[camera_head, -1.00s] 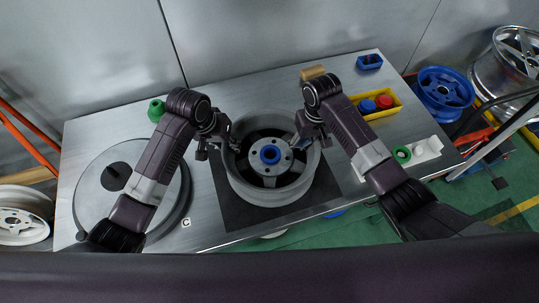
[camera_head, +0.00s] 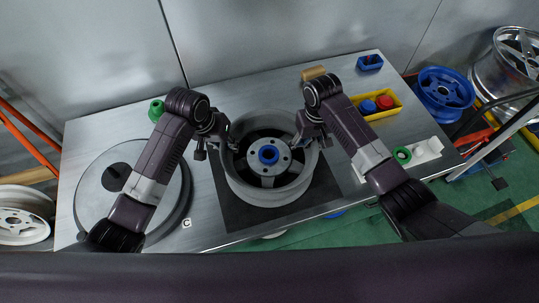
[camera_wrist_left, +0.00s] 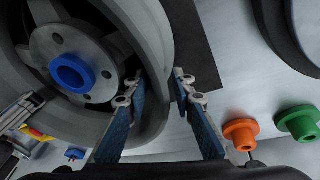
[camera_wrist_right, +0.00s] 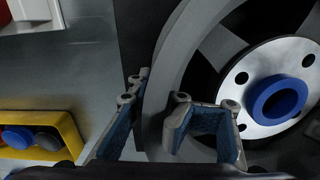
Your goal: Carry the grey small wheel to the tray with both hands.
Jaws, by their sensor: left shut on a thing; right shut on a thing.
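The grey small wheel (camera_head: 240,183) is in the middle of the head view, over a dark mat, face up, with a blue ring (camera_head: 268,154) at its hub. I cannot tell whether it touches the mat. My left gripper (camera_head: 229,145) is shut on the left side of its rim; the left wrist view shows the rim wall (camera_wrist_left: 155,45) between the fingers. My right gripper (camera_head: 305,142) is shut on the right side of the rim (camera_wrist_right: 178,65). A round grey tray (camera_head: 180,205) lies at the table's left, partly hidden by my left arm.
The dark mat (camera_head: 325,190) lies under the wheel. A yellow bin (camera_head: 396,104) with red and blue parts, a blue holder (camera_head: 369,62) and a white block (camera_head: 428,150) with a green ring are at the right. A green part (camera_head: 156,110) stands behind my left arm.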

